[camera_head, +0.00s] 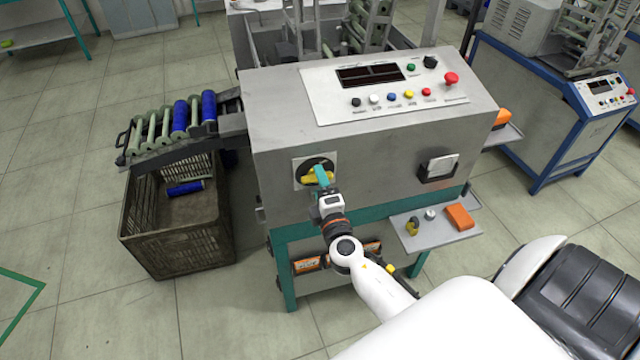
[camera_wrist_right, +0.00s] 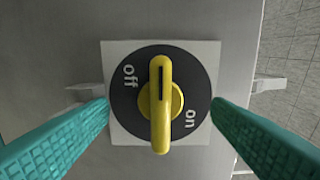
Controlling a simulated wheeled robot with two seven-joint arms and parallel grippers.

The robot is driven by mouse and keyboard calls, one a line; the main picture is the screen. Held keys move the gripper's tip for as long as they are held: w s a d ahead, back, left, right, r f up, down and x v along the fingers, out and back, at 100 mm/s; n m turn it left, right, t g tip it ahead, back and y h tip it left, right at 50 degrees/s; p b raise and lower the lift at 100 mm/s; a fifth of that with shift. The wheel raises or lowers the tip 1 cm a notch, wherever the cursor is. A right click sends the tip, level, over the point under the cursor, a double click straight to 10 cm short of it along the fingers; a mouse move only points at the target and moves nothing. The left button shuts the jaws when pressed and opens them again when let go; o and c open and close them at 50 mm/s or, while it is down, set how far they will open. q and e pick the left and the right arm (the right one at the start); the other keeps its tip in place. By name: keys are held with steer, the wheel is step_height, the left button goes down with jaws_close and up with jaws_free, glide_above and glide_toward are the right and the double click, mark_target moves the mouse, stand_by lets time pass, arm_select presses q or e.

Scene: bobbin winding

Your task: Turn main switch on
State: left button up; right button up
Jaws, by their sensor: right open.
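The main switch (camera_head: 303,178) is a yellow knob on a black round dial, set in a pale square plate on the front of the grey machine. In the right wrist view the yellow knob (camera_wrist_right: 160,108) stands vertical in the picture, its dark slot towards the top. The word "off" is at the dial's upper left and "on" at its lower right. My right gripper (camera_head: 322,174) is right in front of the switch. Its teal fingers are open, one on each side of the knob, with visible gaps to it. The left gripper is not in view.
A panel (camera_head: 385,85) with coloured buttons is on the machine's top. A black-framed handle (camera_head: 438,167) is right of the switch, and a small shelf (camera_head: 447,232) with loose items sits below it. A crate (camera_head: 175,245) and a bobbin rack stand at the left.

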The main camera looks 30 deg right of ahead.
steer(key=shift+w, duration=0.15)
steer(key=shift+x, duration=1)
steer(key=shift+w, duration=0.1)
steer(key=shift+c, duration=0.2)
steer(key=c, duration=1.3)
steer(key=shift+f+m+b, duration=0.1)
steer(key=shift+m+b, duration=0.85)
steer(key=shift+m, duration=0.05)
steer(key=shift+m+b, duration=0.4)
steer(key=shift+m, duration=0.5)
